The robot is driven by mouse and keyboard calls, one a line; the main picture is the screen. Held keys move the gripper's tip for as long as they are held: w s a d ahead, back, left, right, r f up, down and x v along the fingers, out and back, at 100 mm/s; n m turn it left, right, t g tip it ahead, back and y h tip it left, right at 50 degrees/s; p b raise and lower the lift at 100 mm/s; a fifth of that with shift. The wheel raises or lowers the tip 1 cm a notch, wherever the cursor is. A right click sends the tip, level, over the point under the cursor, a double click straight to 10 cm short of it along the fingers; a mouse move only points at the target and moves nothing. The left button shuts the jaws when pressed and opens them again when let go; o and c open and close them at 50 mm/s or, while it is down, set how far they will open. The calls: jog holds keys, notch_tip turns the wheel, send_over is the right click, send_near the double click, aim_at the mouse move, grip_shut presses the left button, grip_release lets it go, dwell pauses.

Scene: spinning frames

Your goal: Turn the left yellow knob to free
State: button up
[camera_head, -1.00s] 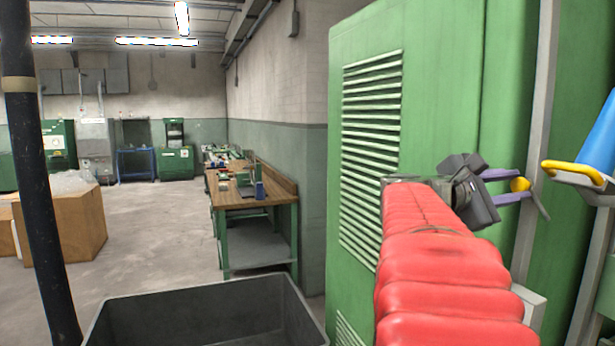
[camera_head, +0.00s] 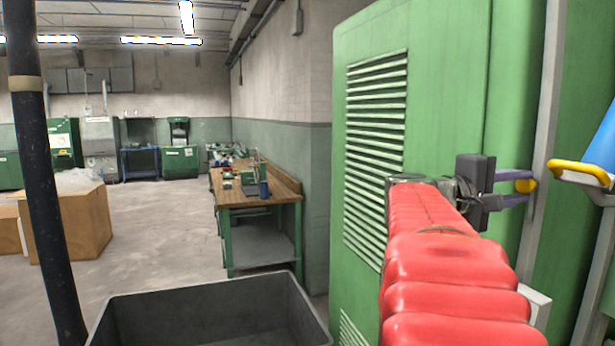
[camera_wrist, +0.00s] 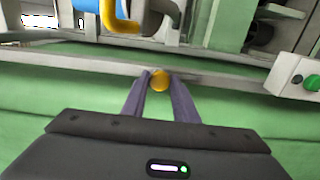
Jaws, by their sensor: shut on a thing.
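A round yellow knob (camera_head: 526,185) sits by the grey upright rail of the green machine, at the right in the head view. My gripper (camera_head: 522,187) has its two purple fingers around it, one above and one below, shut on it. In the wrist view the knob (camera_wrist: 160,80) shows between the two fingertips of my gripper (camera_wrist: 160,86), in front of the grey rail (camera_wrist: 225,80). The knob's base and any marking by it are hidden or too small to read.
A yellow curved piece (camera_head: 580,170) on a grey bracket, with a blue cone (camera_head: 602,138) above it, is close to the right of the knob. The green cabinet (camera_head: 420,60) stands behind my red-sleeved arm. A dark open bin (camera_head: 210,290) stands at lower left.

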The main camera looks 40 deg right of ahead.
jog(key=shift+w+d+f, duration=0.1)
jog(key=shift+w+f, duration=0.05)
jog(key=shift+f, duration=0.05)
jog(key=o, duration=0.7)
jog(key=shift+o, duration=0.2)
jog(key=shift+r, duration=0.1)
jog(key=v, duration=1.4)
jog(key=shift+d, duration=0.1)
